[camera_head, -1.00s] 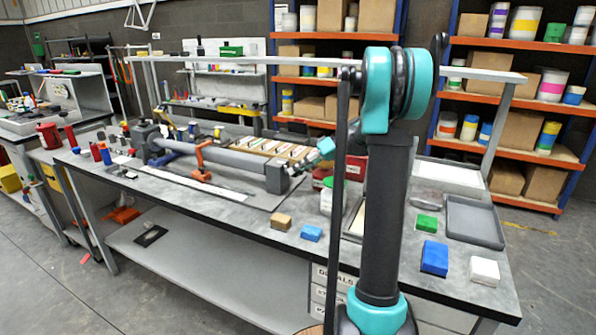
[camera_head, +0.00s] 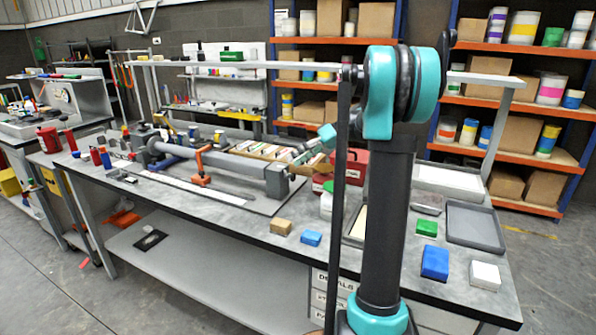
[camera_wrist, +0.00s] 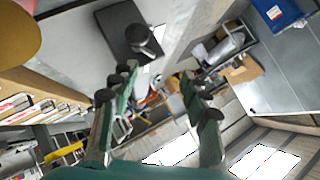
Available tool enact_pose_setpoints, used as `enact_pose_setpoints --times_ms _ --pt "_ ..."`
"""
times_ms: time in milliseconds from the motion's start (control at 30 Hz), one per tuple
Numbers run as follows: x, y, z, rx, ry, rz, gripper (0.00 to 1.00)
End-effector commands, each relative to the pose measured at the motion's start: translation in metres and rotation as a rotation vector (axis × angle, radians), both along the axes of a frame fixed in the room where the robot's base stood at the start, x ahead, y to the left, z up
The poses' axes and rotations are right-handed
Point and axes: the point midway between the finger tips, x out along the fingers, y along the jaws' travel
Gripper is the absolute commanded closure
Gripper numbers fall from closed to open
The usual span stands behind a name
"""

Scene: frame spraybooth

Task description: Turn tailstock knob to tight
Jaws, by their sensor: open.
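A long grey cylinder (camera_head: 225,160) lies in a fixture on the bench, with a square grey tailstock block (camera_head: 277,182) at its right end. In the wrist view a dark block with a round knob (camera_wrist: 140,34) on it shows beyond the fingertips, which looks like the tailstock and its knob. Whether the knob is loose or tight cannot be told. My gripper (camera_wrist: 157,84) has its fingers spread and holds nothing.
An orange clamp (camera_head: 201,168) stands at the cylinder's middle. A wooden tray of parts (camera_head: 262,150) lies behind, and a red box (camera_head: 357,164) stands to the right. Tan (camera_head: 281,227) and blue (camera_head: 311,238) blocks lie near the front edge. Shelving stands behind the bench.

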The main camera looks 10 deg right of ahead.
Motion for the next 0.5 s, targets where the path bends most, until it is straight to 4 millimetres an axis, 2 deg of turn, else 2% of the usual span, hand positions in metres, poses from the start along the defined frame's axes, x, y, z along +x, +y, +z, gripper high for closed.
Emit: enact_pose_setpoints --times_ms 100,200,500 --pt "0.000 0.000 0.020 0.000 0.000 0.000 0.54" --pt "0.000 0.000 0.031 0.000 0.000 0.000 0.54" --pt "0.000 0.000 0.040 0.000 0.000 0.000 0.54"
